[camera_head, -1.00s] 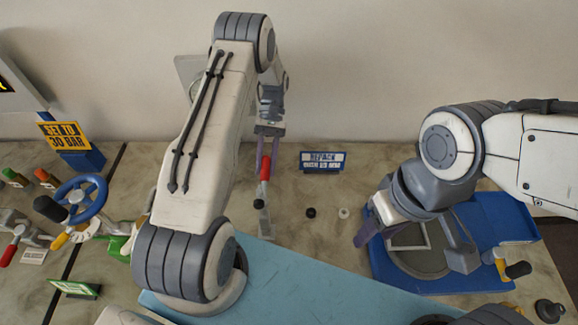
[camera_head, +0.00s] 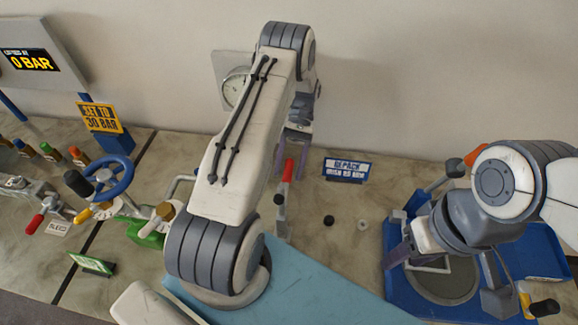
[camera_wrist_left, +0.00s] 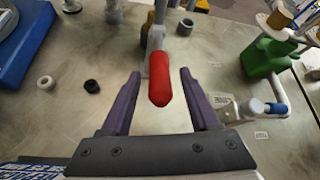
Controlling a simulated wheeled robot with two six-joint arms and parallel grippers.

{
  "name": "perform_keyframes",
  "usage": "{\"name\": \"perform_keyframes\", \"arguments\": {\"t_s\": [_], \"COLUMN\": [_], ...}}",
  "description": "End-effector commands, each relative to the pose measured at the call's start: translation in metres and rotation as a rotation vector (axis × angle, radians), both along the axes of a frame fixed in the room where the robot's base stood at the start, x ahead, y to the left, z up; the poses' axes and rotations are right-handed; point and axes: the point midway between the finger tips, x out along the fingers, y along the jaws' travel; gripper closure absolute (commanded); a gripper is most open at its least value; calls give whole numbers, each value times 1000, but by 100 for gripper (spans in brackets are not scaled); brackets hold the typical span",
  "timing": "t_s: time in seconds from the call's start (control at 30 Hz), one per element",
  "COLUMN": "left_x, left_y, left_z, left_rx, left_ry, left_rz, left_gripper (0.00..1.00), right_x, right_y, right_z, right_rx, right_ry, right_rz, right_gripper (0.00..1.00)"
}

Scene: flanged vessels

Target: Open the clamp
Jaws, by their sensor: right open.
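A red handle (camera_head: 288,171) on a grey lever stands up from the bench behind my left arm. It also shows large in the left wrist view (camera_wrist_left: 167,80), between the two purple fingers. My left gripper (camera_head: 293,148) is open around the red handle, with a gap on each side of it in the left wrist view. The rest of the clamp is mostly hidden by my left arm.
The blue tray (camera_head: 545,258) at right holds a round grey piece and a lever with an orange end (camera_head: 474,156). A REPACK sign (camera_head: 347,170), a black ring (camera_head: 329,220) and a white ring (camera_head: 363,225) are nearby. A blue handwheel (camera_head: 112,178) and green body (camera_head: 148,233) are left.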

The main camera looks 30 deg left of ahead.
Motion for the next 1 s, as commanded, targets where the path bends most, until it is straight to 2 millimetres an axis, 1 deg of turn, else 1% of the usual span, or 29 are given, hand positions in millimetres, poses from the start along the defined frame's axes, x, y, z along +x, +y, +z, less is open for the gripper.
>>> {"name": "perform_keyframes", "arguments": {"t_s": [0.17,0.27,0.37,0.43,0.47,0.5,0.8,0.9,1.0], "left_x": [0,1,1,1,0,-1,-9,-11,-12], "left_y": [0,0,0,0,-4,-15,-77,-94,-105], "left_z": [2,9,22,36,41,46,84,94,102], "left_rx": [0,0,1,2,1,1,0,0,0], "left_ry": [0,-1,-4,-7,-5,-4,-3,-3,-1], "left_rz": [-1,0,0,0,-3,-5,-4,-4,-3], "left_gripper": [38,38,38,38,38,38,38,38,38], "right_x": [0,0,0,0,0,0,0,0,0], "right_y": [0,0,0,0,0,0,0,0,0], "right_z": [-2,-7,-16,-23,-26,-28,-49,-53,-56], "right_rx": [0,0,0,0,0,0,0,0,0], "right_ry": [0,0,0,0,0,0,0,0,0], "right_rz": [0,-1,-2,-3,-3,-3,-2,-1,-1], "right_gripper": [50,50,50,50,50,50,50,50,50]}}
